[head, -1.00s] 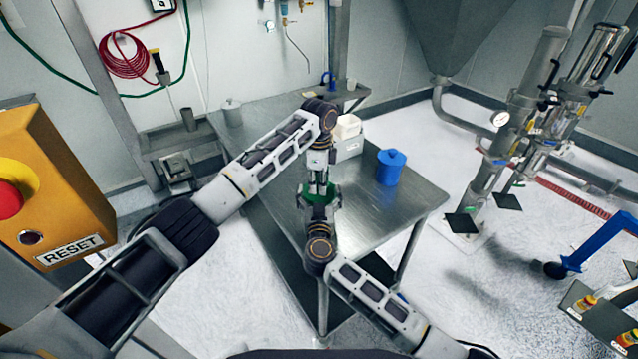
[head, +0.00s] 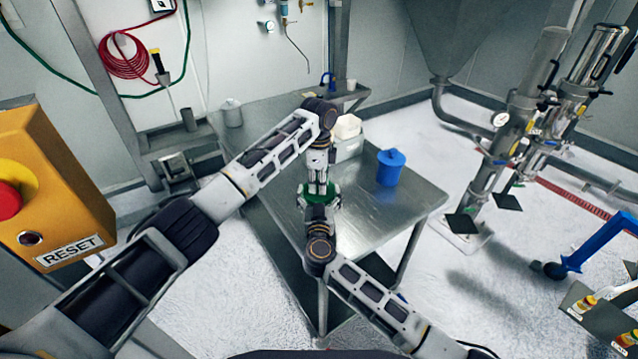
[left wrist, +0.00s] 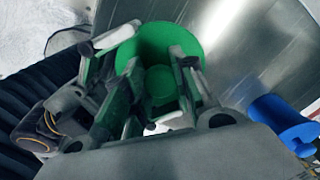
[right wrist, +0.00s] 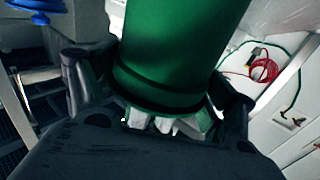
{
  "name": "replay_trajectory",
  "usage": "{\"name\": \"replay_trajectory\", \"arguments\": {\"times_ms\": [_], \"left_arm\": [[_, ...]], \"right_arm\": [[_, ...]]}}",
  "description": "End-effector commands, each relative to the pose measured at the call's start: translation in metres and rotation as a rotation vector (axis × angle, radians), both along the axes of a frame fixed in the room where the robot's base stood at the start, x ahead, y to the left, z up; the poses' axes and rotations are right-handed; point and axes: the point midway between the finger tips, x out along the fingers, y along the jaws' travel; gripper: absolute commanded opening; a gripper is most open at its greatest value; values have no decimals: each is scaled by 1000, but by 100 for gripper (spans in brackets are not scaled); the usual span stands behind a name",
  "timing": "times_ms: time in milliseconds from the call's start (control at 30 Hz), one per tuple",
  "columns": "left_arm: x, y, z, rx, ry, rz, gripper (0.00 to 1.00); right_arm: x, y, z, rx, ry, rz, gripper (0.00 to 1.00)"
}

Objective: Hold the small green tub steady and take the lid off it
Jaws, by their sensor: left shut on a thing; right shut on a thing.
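The small green tub (head: 318,201) is between my two grippers over the near part of the steel table; the arms hide most of it in the head view. In the left wrist view its round green lid (left wrist: 158,42) has a raised round knob, with the fingers of my left gripper (left wrist: 158,88) on either side. My left gripper (head: 319,186) comes from above and is shut on the lid. My right gripper (right wrist: 155,92) is shut on the tub's green body (right wrist: 182,42), one finger on each side. I cannot tell whether lid and body are apart.
A blue lidded tub (head: 390,167) stands on the steel table (head: 385,210), right of my grippers. A white container (head: 347,128) is behind them, and a grey canister (head: 232,112) is at the far left. A yellow RESET box (head: 60,190) is at left.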

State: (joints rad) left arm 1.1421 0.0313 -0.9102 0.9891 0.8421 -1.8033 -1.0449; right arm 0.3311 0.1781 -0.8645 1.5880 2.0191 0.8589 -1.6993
Motion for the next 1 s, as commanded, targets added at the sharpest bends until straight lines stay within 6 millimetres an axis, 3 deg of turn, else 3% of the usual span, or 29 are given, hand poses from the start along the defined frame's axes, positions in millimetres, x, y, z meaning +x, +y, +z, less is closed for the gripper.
{"name": "replay_trajectory", "arguments": {"times_ms": [1000], "left_arm": [[0,-4,27,-9,-6,-7,0]], "right_arm": [[-2,-3,-12,-6,19,-4,41]]}}
